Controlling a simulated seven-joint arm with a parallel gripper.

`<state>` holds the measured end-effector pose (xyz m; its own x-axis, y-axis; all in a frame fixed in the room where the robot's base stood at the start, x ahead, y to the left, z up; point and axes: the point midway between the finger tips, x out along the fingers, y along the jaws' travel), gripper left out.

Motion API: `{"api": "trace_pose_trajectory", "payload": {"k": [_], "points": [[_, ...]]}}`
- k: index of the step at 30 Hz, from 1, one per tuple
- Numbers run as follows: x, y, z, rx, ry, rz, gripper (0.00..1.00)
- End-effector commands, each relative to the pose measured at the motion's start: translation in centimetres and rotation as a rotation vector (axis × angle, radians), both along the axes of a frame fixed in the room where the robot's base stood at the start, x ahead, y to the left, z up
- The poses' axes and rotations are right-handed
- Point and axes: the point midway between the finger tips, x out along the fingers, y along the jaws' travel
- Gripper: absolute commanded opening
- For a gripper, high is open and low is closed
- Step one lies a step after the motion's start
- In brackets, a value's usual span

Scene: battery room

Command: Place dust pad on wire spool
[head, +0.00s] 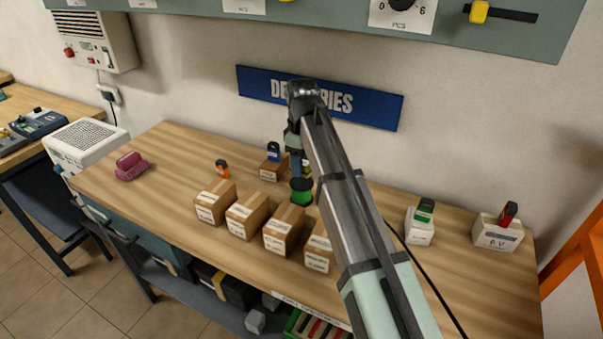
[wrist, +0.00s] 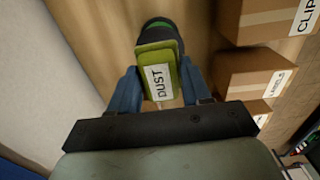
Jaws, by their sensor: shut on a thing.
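The dust pad (wrist: 158,78) is a green block with a white label reading DUST. In the wrist view my gripper (wrist: 158,92) has its blue fingers shut on both sides of it. The wire spool (head: 301,192), green with a dark rim, stands on the table in the head view. It also shows partly in the wrist view (wrist: 157,24), just beyond the pad's far end. In the head view my gripper (head: 303,166) points down directly over the spool. The pad is hard to make out there, and I cannot tell whether it touches the spool.
Several labelled cardboard boxes (head: 283,229) stand in a row close in front of the spool. A blue item (head: 273,152) sits on a low box behind. An orange item (head: 222,168) and a pink block (head: 130,166) lie left. White boxes (head: 497,233) stand right.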

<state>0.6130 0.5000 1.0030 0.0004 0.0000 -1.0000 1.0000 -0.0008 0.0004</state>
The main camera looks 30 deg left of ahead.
Motion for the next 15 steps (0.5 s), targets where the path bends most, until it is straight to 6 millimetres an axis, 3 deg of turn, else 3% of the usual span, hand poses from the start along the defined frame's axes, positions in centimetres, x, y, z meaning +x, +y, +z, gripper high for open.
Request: {"api": "trace_pose_trajectory", "payload": {"k": [9,15], "points": [[-0.1,-0.1,-3.2,-0.001,0.001,0.001,0.19],[0.0,0.0,-3.7,0.001,-0.001,0.001,0.19]]}}
